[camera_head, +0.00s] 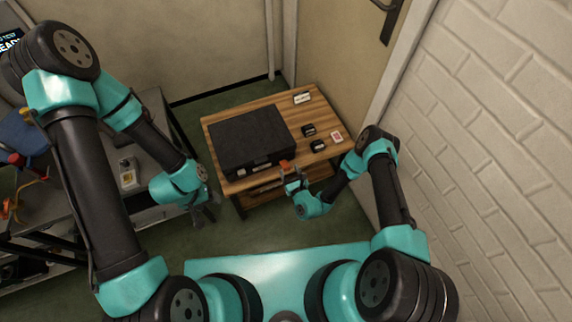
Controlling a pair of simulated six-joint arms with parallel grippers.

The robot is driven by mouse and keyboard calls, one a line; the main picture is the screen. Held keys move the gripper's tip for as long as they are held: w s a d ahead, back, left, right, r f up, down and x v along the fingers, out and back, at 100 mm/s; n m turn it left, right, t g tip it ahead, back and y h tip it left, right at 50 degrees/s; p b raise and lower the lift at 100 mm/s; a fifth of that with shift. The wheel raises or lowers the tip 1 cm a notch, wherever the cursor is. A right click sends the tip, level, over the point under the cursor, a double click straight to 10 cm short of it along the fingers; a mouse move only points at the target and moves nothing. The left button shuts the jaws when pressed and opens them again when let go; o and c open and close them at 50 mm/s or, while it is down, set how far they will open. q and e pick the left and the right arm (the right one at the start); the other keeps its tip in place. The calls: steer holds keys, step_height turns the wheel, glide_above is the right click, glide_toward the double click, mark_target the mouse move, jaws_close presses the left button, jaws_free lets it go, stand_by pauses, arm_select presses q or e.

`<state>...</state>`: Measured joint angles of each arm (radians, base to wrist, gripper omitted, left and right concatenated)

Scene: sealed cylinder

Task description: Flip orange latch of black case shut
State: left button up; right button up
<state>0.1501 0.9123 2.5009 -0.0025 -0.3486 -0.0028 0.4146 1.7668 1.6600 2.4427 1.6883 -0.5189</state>
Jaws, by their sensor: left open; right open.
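The black case (249,136) lies closed on the wooden table, its front side facing me. The orange latch (286,165) shows at the right end of the case's front edge. It is too small to tell its exact angle. My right gripper (290,181) is open just in front of and below the latch, very close to it. I cannot tell if they touch. My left gripper (205,213) is open and empty, hanging low to the left of the table and away from the case.
The wooden table (285,98) has several small dark and white items on its right side, including a red and white card (337,137). A grey workbench (150,150) stands at the left. A white brick wall (480,130) and a door close off the right.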

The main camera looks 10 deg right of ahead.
steer(key=v, duration=1.1)
steer(key=shift+s+d, duration=0.15)
steer(key=shift+s, duration=0.25)
